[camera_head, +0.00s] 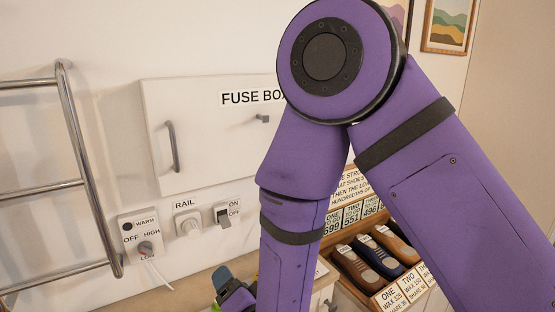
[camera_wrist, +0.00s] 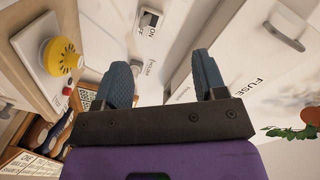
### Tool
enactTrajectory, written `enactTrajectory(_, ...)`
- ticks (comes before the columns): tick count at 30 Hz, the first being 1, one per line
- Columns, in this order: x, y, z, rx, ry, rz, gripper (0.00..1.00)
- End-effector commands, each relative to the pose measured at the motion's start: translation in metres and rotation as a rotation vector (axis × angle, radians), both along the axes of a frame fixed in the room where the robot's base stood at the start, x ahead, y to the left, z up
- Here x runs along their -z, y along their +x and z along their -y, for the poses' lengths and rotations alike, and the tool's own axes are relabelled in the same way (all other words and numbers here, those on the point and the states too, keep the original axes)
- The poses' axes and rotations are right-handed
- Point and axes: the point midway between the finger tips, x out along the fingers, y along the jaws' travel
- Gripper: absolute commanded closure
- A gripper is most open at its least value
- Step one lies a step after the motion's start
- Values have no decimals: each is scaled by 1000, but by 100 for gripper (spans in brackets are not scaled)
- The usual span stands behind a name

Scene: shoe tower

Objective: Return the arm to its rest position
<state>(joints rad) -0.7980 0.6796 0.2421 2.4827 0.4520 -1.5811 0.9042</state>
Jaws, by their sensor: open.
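My purple arm fills the middle and right of the head view, bent at a large round joint. My gripper (camera_wrist: 160,85) shows in the wrist view with two blue-grey fingers spread well apart and nothing between them. In the head view only part of the gripper (camera_head: 228,288) shows at the bottom edge, beside my arm link. What lies below that edge is hidden.
A white fuse box (camera_head: 210,140) hangs on the wall behind my arm. A metal towel rail (camera_head: 95,180) is at the left. Wall switches (camera_head: 188,223) sit below the box. A wooden shoe display (camera_head: 345,290) with several shoes stands at the lower right, partly hidden by my arm.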

Motion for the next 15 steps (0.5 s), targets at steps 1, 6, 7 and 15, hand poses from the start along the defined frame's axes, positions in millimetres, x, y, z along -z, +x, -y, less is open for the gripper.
enactTrajectory(1,-6,5,2,3,-8,-2,35)
enactTrajectory(6,-21,22,12,9,-57,-26,35)
enactTrajectory(7,-24,25,15,11,-68,-31,35)
enactTrajectory(15,-71,60,54,15,-217,-93,35)
